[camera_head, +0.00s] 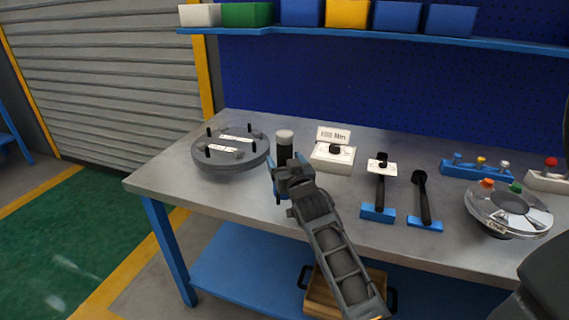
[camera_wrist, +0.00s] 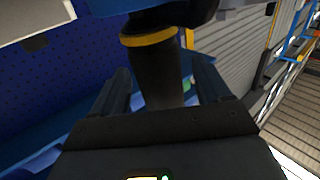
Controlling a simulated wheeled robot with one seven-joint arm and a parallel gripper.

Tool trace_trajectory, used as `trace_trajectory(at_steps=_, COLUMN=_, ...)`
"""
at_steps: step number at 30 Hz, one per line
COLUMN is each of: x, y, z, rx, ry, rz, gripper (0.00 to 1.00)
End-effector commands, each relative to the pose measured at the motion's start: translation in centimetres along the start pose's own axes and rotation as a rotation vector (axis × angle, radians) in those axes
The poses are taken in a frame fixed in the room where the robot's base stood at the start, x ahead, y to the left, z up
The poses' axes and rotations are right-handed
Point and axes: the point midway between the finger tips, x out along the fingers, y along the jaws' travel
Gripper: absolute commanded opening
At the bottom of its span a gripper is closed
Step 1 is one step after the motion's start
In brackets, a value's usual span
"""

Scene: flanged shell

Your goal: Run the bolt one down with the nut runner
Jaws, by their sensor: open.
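The flanged shell (camera_head: 225,163) is a grey round disc on the left of the bench, with several dark upright bolts and white labels on top; I cannot read which bolt is one. The nut runner appears to be the black upright cylinder with a pale top (camera_head: 285,146), just right of the shell. In the wrist view a black body with a yellow band (camera_wrist: 150,42) stands between my fingers, probably the same tool. My gripper (camera_head: 287,168) is open around it, one finger on each side (camera_wrist: 160,82). Contact cannot be told. My gripper hides the tool's lower part.
A white box with a dark knob and a sign (camera_head: 333,154) stands close right of the tool. Two black tools in blue stands (camera_head: 379,212), a silver round fixture (camera_head: 508,208) and a blue rack (camera_head: 477,169) fill the right. Shelf bins (camera_head: 348,13) hang above. The bench's front left is clear.

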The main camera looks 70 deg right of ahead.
Motion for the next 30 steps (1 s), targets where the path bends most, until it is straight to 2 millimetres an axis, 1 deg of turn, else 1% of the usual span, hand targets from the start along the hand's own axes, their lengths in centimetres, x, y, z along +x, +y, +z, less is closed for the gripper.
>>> trace_trajectory(at_steps=3, x=0.53, y=0.08, z=0.06, rx=0.000, ry=-0.001, rz=0.001, gripper=0.76)
trace_trajectory(at_steps=9, x=0.52, y=0.05, z=0.06, rx=0.000, ry=0.000, rz=0.001, gripper=0.76)
trace_trajectory(at_steps=30, x=0.49, y=0.03, z=0.04, rx=0.000, ry=0.000, rz=0.000, gripper=0.09)
